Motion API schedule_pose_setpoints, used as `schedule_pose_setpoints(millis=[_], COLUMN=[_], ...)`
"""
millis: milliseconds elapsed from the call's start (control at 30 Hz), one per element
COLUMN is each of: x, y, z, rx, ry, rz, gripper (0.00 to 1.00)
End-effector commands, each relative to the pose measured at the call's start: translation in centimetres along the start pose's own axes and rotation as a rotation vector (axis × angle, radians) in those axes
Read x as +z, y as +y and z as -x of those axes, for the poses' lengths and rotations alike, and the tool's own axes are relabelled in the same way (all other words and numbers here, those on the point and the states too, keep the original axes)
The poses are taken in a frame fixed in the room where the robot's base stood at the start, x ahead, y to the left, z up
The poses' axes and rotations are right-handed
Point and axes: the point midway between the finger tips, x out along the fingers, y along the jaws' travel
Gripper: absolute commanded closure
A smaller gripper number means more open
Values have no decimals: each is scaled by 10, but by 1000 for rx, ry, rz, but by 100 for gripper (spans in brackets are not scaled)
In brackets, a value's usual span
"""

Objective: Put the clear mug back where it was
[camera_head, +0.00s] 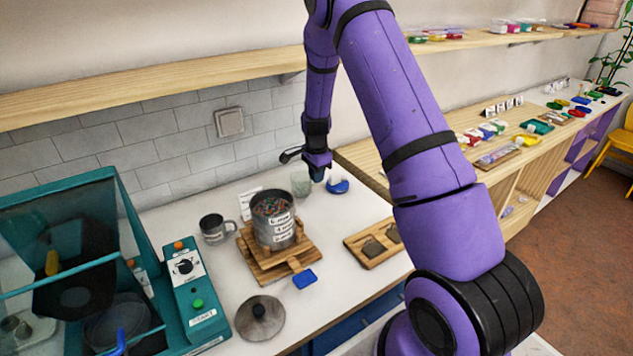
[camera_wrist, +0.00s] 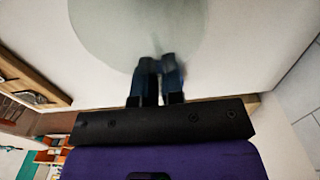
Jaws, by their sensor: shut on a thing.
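The clear mug (camera_head: 300,184) is a pale greenish see-through vessel over the back of the white counter, right of the metal pot. My gripper (camera_head: 317,174) is at its right side, with the fingers close together on it. In the wrist view the mug (camera_wrist: 128,28) is a large pale round shape, and my fingertips (camera_wrist: 157,66) meet its near edge. I cannot tell whether the mug's base touches the counter.
A pot of beads (camera_head: 275,233) stands on a wooden board left of the mug, with a grey metal mug (camera_head: 214,229) beyond it. A blue dish (camera_head: 338,186) sits close on the right. A wooden tray (camera_head: 362,253) lies nearer the front edge.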

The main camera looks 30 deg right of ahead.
Motion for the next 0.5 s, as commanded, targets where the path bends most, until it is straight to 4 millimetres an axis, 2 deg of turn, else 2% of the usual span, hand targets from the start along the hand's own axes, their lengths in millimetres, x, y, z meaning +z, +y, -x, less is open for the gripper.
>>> schedule_pose_setpoints(millis=[33,167,500], x=[0,0,0], y=[1,0,0], z=[-9,-23,-25], rx=[3,2,0], ry=[0,-1,0], rz=[0,0,0], gripper=[100,100,100])
